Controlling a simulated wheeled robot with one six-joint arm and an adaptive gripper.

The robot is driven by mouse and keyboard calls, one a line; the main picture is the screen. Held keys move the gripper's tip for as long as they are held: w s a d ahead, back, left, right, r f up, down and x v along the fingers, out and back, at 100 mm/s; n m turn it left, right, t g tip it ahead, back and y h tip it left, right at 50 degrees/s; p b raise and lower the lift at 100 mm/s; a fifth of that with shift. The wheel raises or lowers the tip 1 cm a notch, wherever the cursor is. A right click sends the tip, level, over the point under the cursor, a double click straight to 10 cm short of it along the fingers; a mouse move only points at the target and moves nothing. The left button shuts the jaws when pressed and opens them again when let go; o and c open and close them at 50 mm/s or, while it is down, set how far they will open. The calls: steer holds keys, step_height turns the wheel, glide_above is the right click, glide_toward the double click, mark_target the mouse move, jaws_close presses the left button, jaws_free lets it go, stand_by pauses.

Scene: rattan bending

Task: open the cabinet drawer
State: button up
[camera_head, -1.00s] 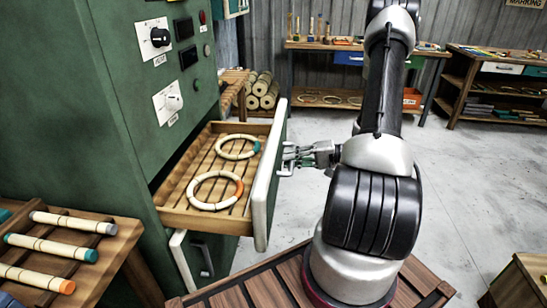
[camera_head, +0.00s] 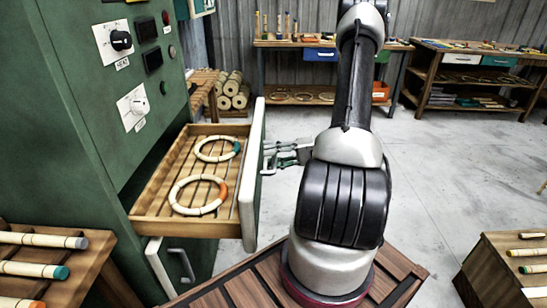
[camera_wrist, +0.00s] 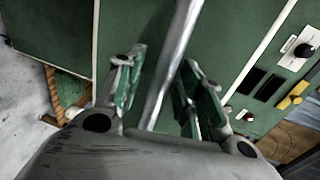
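The green cabinet's drawer (camera_head: 165,226) is slid well out, with its wooden slatted inside in view. Its pale front panel (camera_head: 252,180) faces right, toward my arm. Two pale rings lie in it: one with an orange band (camera_head: 184,207), one with a teal band (camera_head: 209,158). My gripper (camera_head: 284,154) is at the outer side of the front panel, at the handle. In the wrist view a metal handle bar (camera_wrist: 172,70) runs between the two fingers (camera_wrist: 160,92). The fingers stand apart with gaps showing beside the bar; firm contact is not visible.
The green cabinet (camera_head: 85,120) with knobs stands at left. A lower drawer front (camera_head: 166,262) shows below the open one. A wooden rack with rods (camera_head: 60,240) is at lower left. A low box (camera_head: 500,245) stands at lower right. Grey floor is clear to the right.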

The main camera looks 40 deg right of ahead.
steer(key=shift+d, duration=0.1)
steer(key=v, duration=1.2)
